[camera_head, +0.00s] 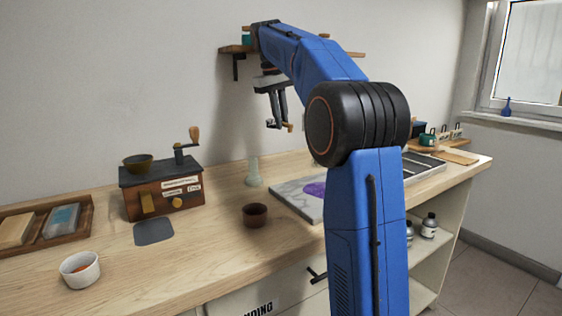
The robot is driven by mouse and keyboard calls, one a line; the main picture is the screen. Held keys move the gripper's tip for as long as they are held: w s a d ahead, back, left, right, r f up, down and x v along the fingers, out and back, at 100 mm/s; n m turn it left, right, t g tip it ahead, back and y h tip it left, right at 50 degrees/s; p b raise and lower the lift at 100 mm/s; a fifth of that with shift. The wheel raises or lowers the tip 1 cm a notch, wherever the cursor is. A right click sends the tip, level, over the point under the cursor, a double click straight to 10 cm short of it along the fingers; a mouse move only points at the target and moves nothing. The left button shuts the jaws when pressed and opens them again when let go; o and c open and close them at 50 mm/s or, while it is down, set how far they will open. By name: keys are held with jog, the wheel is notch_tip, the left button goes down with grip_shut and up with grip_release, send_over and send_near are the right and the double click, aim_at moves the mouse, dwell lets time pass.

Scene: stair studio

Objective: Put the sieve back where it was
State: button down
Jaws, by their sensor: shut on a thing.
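My gripper (279,124) is in the air above the back of the wooden counter, against the white wall, with its fingers pointing down. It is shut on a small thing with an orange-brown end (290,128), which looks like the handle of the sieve. The rest of that thing is too small and too hidden by the fingers to make out. No other sieve can be told for sure on the counter.
On the counter (200,258) stand a wooden grinder (163,200), a white cup (80,270), a brown bowl (255,215) and a pale green bottle (253,173). A grey slab (290,196) bears a purple patch. A dark grey mat (154,231) lies bare. A wall shelf (236,49) is behind my arm.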

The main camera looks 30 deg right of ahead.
aim_at(283, 169)
notch_tip(283, 169, down, 13)
jog(key=shift+f, duration=0.2)
dwell(0.4)
jog(key=shift+f, duration=0.15)
jog(key=c, duration=1.8)
grip_release()
notch_tip(283, 169, up, 12)
jog(key=a, duration=0.2)
jog(key=shift+a, duration=0.15)
jog(key=shift+s, duration=0.1)
